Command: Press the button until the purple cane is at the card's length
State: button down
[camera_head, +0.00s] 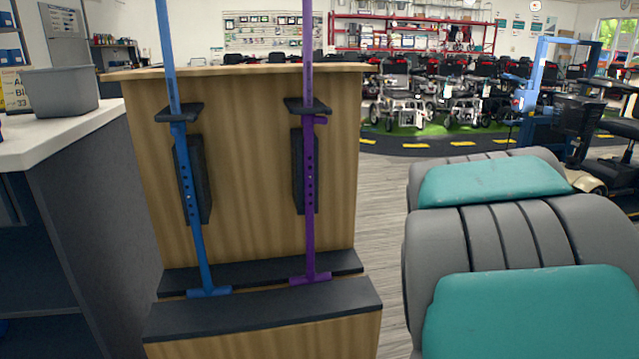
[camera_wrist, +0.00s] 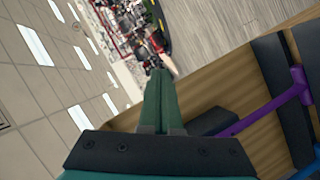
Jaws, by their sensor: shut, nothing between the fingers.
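The purple cane (camera_head: 309,225) stands upright at the right of a wooden stand, its foot on a dark ledge and its upper part through a dark bracket. A column of dark holes runs along its tube, and a small purple piece (camera_head: 321,120) juts out just below the bracket. Its top is cut off by the picture. In the wrist view the purple cane (camera_wrist: 262,112) runs slanted at the right. My gripper (camera_wrist: 159,72) is shut and empty in the wrist view, its green fingers together, apart from the cane. I cannot make out a card or a distinct button.
A blue cane (camera_head: 200,245) stands left of the purple one in its own bracket (camera_head: 180,113). The wooden stand (camera_head: 250,170) backs both. A white counter (camera_head: 60,135) with a grey bin (camera_head: 60,90) is at left. Mobility chairs (camera_head: 395,95) stand behind, past open floor (camera_head: 385,190).

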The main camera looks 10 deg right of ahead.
jog(key=w+a+r+n+t+y, duration=0.2)
jog(key=w+r+n+t+y, duration=0.15)
jog(key=w+n, duration=0.2)
jog(key=s+a+f+n+g+y, duration=0.2)
jog(key=a+f+n+y, duration=0.1)
jog(key=a+n+y, duration=0.2)
jog(key=s+a+f+n+g+y, duration=0.2)
jog(key=a+f+n+y, duration=0.2)
jog(key=n+y, duration=0.5)
jog(key=a+y, duration=0.1)
jog(key=a, duration=0.1)
jog(key=shift+a+g, duration=0.3)
jog(key=shift+g, duration=0.05)
jog(key=shift+w+a, duration=0.1)
jog(key=p, duration=0.1)
send_near(310, 178)
jog(key=w+a, duration=0.3)
jog(key=a, duration=0.2)
jog(key=shift+w+a, duration=0.1)
jog(key=shift+w, duration=0.45)
